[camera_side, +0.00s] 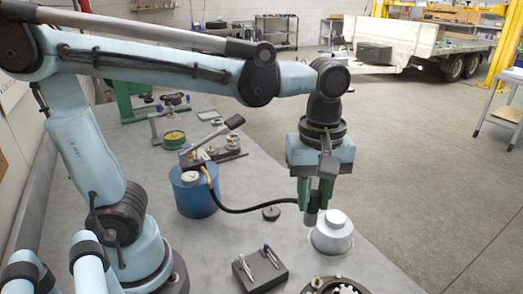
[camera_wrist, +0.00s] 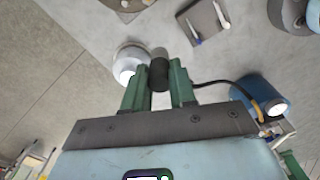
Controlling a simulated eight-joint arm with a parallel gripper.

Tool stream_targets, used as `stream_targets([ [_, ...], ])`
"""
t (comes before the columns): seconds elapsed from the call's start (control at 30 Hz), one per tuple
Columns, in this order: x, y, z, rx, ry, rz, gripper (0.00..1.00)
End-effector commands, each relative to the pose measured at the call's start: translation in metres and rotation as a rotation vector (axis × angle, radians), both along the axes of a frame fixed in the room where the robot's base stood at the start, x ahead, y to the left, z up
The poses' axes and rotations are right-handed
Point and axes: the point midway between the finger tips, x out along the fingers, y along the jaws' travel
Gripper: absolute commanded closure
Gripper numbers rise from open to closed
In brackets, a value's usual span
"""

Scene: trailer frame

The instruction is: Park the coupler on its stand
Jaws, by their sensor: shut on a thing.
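My gripper (camera_side: 317,191) has green fingers, which point down in the side view and are closed on the coupler (camera_side: 312,213), a dark cylinder. A black hose runs from the coupler to the blue cylinder at the left. In the wrist view, the coupler (camera_wrist: 159,72) sits between the two fingertips (camera_wrist: 160,88).
The blue cylinder (camera_side: 193,198) stands left of my gripper, with a lever mechanism (camera_side: 212,142) behind it. The table's right edge is close to the silver cylinder.

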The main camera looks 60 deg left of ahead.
Motion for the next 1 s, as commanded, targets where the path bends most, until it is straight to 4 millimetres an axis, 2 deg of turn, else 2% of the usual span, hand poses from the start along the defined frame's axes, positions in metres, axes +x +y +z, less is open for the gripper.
stream_targets([
  [0.03, 0.009, 0.018, -0.006, 0.000, 0.000, 0.058, 1.00],
  [0.2, 0.027, 0.073, -0.023, 0.000, 0.000, 0.223, 1.00],
  [0.4, 0.033, 0.133, -0.042, 0.000, 0.000, 0.391, 1.00],
  [0.5, 0.032, 0.154, -0.048, 0.000, 0.000, 0.450, 1.00],
  [0.7, 0.030, 0.175, -0.055, 0.000, 0.000, 0.507, 1.00],
  [1.0, 0.029, 0.176, -0.075, 0.001, 0.000, 0.511, 1.00],
])
